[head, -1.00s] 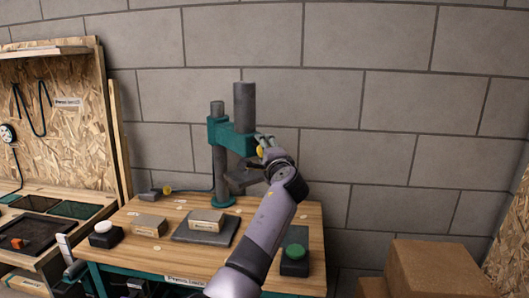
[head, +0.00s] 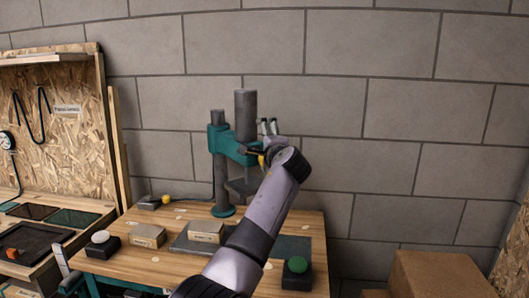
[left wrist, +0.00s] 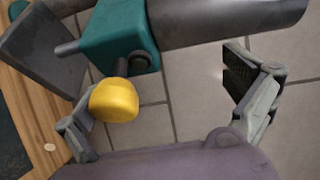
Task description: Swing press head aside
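The press stands at the back of the wooden bench. Its teal head (head: 236,146) reaches right from the grey column (head: 220,170) and carries an upright grey cylinder (head: 246,115). A yellow knob (head: 261,161) sits at the head's right end, partly hidden by my arm. My left gripper (head: 269,127) is at that end, mostly hidden behind my wrist. In the left wrist view my left gripper (left wrist: 164,108) is open, its fingers wide apart. The yellow knob (left wrist: 114,100) lies between them in the picture, close to the left finger; contact is unclear. My right gripper is not in view.
The bench (head: 140,262) holds a dark plate with a labelled block (head: 207,231), another block (head: 148,236), a white button (head: 101,237) and a green button (head: 298,265). Cardboard boxes (head: 440,275) stand at right. A block wall is close behind the press.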

